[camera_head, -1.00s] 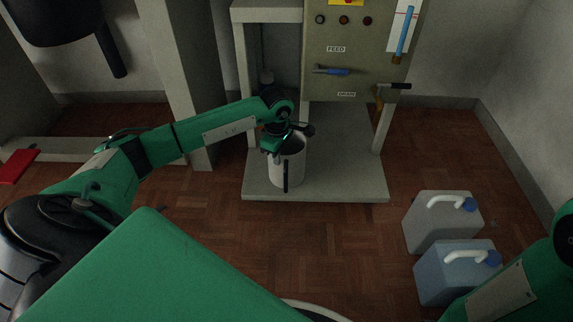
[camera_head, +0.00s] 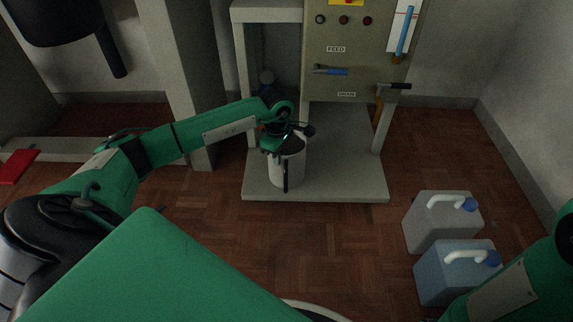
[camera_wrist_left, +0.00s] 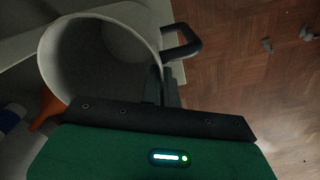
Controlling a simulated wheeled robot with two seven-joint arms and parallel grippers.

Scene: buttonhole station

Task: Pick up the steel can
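The steel can (camera_head: 287,170) is a pale, open-topped cylinder with a dark side handle, standing upright on the low grey platform. My left gripper (camera_head: 285,143) is at the can's rim, pointing down, and hides part of its top. In the left wrist view, the can (camera_wrist_left: 60,62) shows its open mouth and handle. The fingers of my left gripper (camera_wrist_left: 165,88) are close together at the rim beside the handle, with the thin can wall between them. The can's bottom still appears to rest on the platform. My right gripper is out of view.
A grey jug (camera_head: 428,225) and a blue jug (camera_head: 445,280) stand on the floor at right. The floor before the platform is clear.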

